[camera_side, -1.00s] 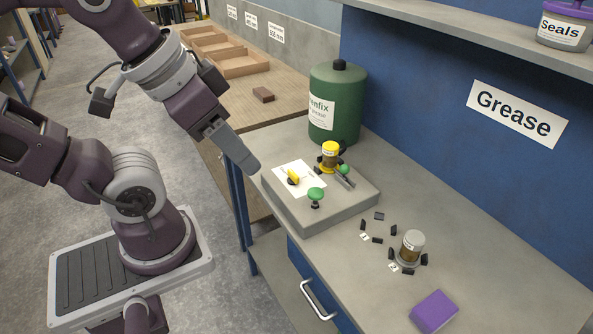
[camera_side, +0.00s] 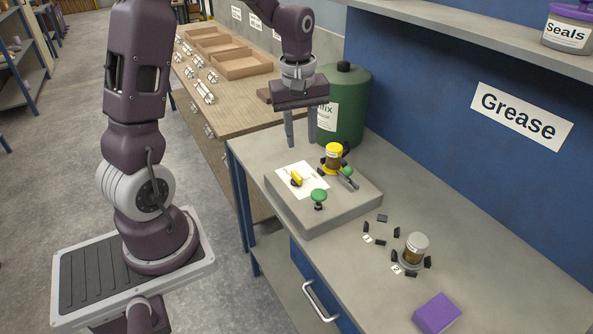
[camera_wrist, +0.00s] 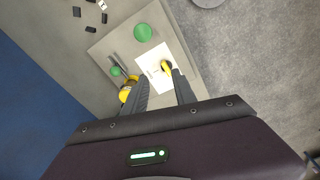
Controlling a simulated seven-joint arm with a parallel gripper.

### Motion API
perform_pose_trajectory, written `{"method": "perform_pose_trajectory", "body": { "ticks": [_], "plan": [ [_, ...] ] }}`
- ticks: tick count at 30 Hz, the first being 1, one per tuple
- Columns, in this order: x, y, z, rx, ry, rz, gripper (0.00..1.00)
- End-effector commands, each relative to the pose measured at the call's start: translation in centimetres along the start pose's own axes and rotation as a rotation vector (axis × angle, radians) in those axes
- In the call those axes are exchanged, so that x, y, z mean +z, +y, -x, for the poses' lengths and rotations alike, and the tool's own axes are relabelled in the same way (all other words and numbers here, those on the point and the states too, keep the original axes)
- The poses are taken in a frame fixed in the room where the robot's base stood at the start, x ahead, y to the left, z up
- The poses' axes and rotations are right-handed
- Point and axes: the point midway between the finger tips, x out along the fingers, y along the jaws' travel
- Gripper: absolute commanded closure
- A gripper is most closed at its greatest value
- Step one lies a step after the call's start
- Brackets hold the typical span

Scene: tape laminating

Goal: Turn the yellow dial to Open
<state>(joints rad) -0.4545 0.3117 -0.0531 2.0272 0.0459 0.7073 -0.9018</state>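The yellow dial (camera_side: 296,178) sits on a white printed sheet (camera_side: 311,186) on top of a grey block (camera_side: 306,223) on the bench. The marks on the sheet are too small to read. In the wrist view the dial (camera_wrist: 166,67) lies ahead of the fingertips, nearer the right finger. My gripper (camera_side: 302,146) points down above the back left of the block, behind and above the dial. Its two fingers are spread apart with nothing between them. In the wrist view my gripper (camera_wrist: 160,78) is also open and apart from the dial.
On the block stand a yellow-capped jar (camera_side: 333,157), a green-knobbed lever (camera_side: 348,172) and a green knob (camera_side: 319,196). A green canister (camera_side: 345,105) stands close behind my gripper. Small black clips, a jar (camera_side: 416,248) and a purple block (camera_side: 437,313) lie further right.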

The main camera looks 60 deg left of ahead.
Motion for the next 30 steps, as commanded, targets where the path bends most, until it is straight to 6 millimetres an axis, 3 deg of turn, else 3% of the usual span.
{"method": "perform_pose_trajectory", "body": {
  "ticks": [1,3,7,16,21,27,28,30],
  "plan": [
    [-1.5,-0.1,-2.5,-0.031,-0.027,0.098,0.67],
    [-2.9,-0.2,-4.9,-0.055,-0.046,0.206,0.67],
    [-4.0,-0.5,-7.2,-0.074,-0.062,0.297,0.67],
    [-3.5,-0.8,-12.5,-0.077,-0.064,0.301,0.67],
    [-3.4,-0.9,-13.9,-0.075,-0.062,0.299,0.67],
    [-3.4,-0.9,-14.0,-0.074,-0.061,0.298,0.67],
    [-3.4,-0.9,-14.0,-0.074,-0.061,0.298,0.69],
    [-3.4,-0.9,-14.0,-0.074,-0.062,0.298,0.83]
  ]
}}
